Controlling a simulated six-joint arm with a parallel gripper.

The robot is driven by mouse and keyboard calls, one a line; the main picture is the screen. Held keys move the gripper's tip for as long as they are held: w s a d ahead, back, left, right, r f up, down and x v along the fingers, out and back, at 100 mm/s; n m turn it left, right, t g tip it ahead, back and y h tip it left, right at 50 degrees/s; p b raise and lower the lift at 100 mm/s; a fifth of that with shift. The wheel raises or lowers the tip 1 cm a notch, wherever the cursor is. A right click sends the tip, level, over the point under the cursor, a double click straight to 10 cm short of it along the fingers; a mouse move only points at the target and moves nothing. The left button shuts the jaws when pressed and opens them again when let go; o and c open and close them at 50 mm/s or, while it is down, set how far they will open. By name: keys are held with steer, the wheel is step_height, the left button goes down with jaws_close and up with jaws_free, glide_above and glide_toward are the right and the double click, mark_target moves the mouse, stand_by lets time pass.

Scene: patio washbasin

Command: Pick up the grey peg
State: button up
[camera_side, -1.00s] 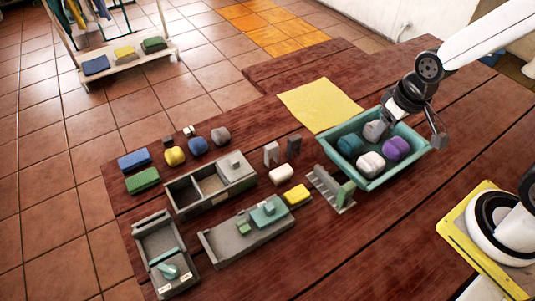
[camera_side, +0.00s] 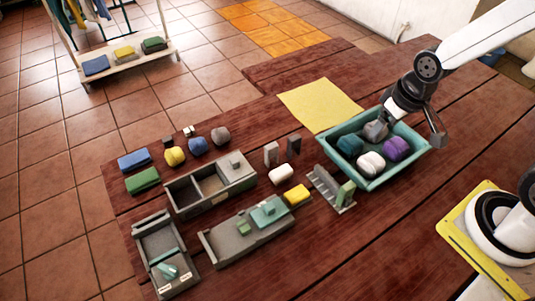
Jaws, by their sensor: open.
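My gripper (camera_side: 411,124) hangs over the teal basin (camera_side: 373,184) at the right, with its jaws open. A grey rounded lump (camera_side: 375,131) lies in the basin close beside the left finger; I cannot tell whether they touch. Two small upright blocks stand on the table left of the basin: a light grey one (camera_side: 271,154) and a darker grey one (camera_side: 293,145). Either could be the grey peg; the picture is too small to tell. My gripper is well to the right of both.
The basin also holds teal (camera_side: 350,145), purple (camera_side: 396,148) and white (camera_side: 371,164) lumps. A grey rack with a green piece (camera_side: 345,194) stands left of it. Grey trays (camera_side: 270,229) and coloured blocks crowd the left. A yellow cloth (camera_side: 320,104) lies flat behind.

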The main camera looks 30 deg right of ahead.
steer(key=w+a+f+n+g, duration=0.1)
steer(key=w+a+f+n, duration=0.2)
steer(key=w, duration=0.4)
steer(key=w+a+f+n, duration=0.1)
steer(key=w+a+n, duration=0.1)
steer(key=w+n, duration=0.35)
steer(key=n+g, duration=0.2)
steer(key=n, duration=0.7)
glide_above(272, 146)
steer(key=shift+m, duration=0.25)
steer(key=f, duration=1)
steer(key=shift+d+f, duration=0.2)
steer(key=shift+f, duration=0.05)
steer(key=shift+w+a+f, duration=0.2)
steer(key=shift+a+f, duration=0.1)
steer(key=shift+f, duration=1.35)
steer(key=shift+f, duration=0.15)
steer(key=shift+s+d+f, duration=0.1)
steer(key=shift+f, duration=2.35)
jaws_close()
